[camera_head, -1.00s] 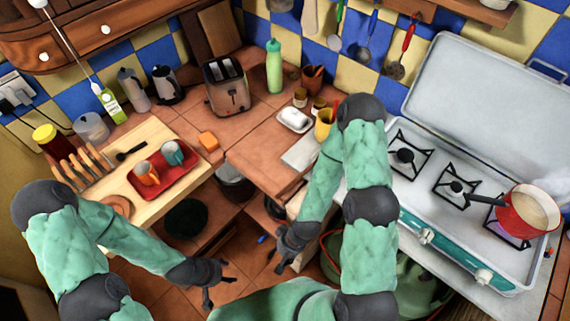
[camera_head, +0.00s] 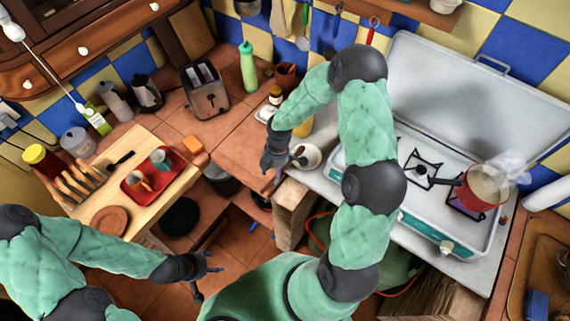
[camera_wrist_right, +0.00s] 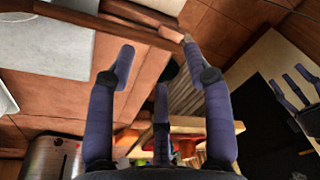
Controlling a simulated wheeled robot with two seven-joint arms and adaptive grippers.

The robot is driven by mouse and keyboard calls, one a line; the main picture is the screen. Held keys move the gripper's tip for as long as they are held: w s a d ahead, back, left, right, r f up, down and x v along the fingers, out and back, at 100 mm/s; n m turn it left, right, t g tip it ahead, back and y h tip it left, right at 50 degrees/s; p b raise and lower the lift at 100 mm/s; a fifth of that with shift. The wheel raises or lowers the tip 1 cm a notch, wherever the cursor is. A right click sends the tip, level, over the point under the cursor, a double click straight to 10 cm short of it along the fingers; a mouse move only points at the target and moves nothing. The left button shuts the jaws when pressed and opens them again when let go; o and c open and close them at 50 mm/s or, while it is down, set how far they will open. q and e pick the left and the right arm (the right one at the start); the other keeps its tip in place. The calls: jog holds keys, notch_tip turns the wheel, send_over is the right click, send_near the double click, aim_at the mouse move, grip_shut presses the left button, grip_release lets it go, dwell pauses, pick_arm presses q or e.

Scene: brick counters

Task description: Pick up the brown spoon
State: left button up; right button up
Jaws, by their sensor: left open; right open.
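A dark, spoon-shaped utensil (camera_head: 120,160) lies on the light wooden board (camera_head: 150,206) at the left; its colour looks near black, and I cannot be sure it is the brown spoon. A small dark shape also shows at a white bowl (camera_head: 312,157) beside my right gripper, too small to identify. My right gripper (camera_head: 272,176) is open above the counter's front edge, well right of the board. In the right wrist view its spread fingers (camera_wrist_right: 159,50) hold nothing. My left gripper (camera_head: 207,283) is open and empty, low in front of the counter, apart from the board.
A red tray (camera_head: 137,195) with two cups stands on the board, near a wooden rack (camera_head: 80,183) and a round brown plate (camera_head: 110,220). A toaster (camera_head: 205,89) and a green bottle (camera_head: 248,68) stand behind. A stove with a red pan (camera_head: 482,186) is at right.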

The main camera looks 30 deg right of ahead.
jog(key=w+d+r+n+h, duration=0.2)
jog(key=w+d+r+n, duration=0.1)
jog(key=d+r+n, duration=0.25)
send_over(283, 169)
jog(key=d, duration=0.1)
jog(key=shift+m, duration=0.45)
jog(key=f, duration=0.5)
jog(key=shift+w+d, duration=0.15)
jog(key=shift+w, duration=0.2)
jog(key=shift+w+d+f+b, duration=0.1)
jog(key=shift+w+f+b, duration=0.1)
jog(key=shift+f, duration=1.2)
jog(key=shift+w+d+f+b, duration=0.1)
jog(key=shift+f+b, duration=0.05)
jog(key=shift+f, duration=1.25)
grip_shut()
